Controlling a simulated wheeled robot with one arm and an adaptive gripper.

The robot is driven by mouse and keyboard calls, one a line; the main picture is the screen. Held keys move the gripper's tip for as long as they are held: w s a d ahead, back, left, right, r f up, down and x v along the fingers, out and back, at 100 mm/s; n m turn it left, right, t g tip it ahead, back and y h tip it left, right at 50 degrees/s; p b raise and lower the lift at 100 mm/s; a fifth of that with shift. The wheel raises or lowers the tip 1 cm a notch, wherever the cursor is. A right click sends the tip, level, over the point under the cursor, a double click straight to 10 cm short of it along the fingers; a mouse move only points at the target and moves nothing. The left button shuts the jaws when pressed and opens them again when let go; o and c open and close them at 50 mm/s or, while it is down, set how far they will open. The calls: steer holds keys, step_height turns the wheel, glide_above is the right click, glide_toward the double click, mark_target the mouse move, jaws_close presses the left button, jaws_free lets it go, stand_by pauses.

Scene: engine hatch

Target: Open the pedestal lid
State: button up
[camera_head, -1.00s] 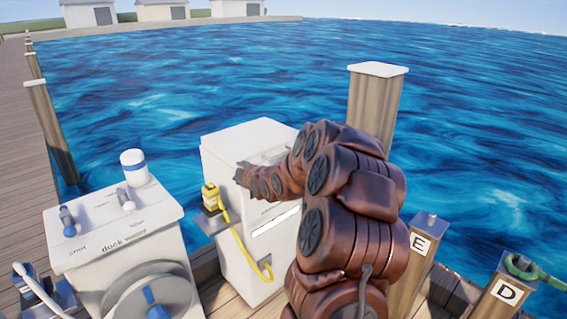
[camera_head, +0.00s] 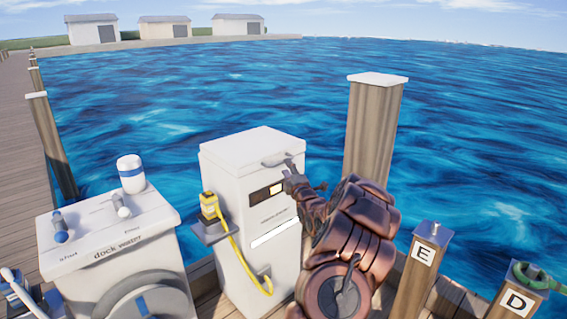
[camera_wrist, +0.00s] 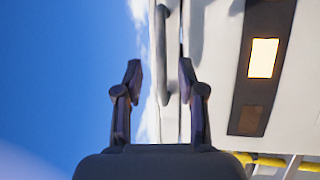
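The white pedestal (camera_head: 231,190) stands upright at the dock edge. Its lid (camera_head: 243,147) lies flat on top and looks shut. My gripper (camera_head: 290,168) is at the front of the pedestal, close to the handle. In the wrist view my gripper (camera_wrist: 161,78) is open, with its two fingers apart and the handle's bar in line with the gap between them. I cannot tell whether a finger touches it.
A lit panel (camera_wrist: 263,58) is on the pedestal's front. A yellow plug and cable (camera_head: 210,207) hang at its left side. A dock water pedestal (camera_head: 110,235) stands to the left. A tall post (camera_head: 374,130) rises behind right; posts E (camera_head: 423,255) and D (camera_head: 516,300) stand right.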

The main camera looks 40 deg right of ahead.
steer(key=shift+x, duration=2.6)
jaws_close()
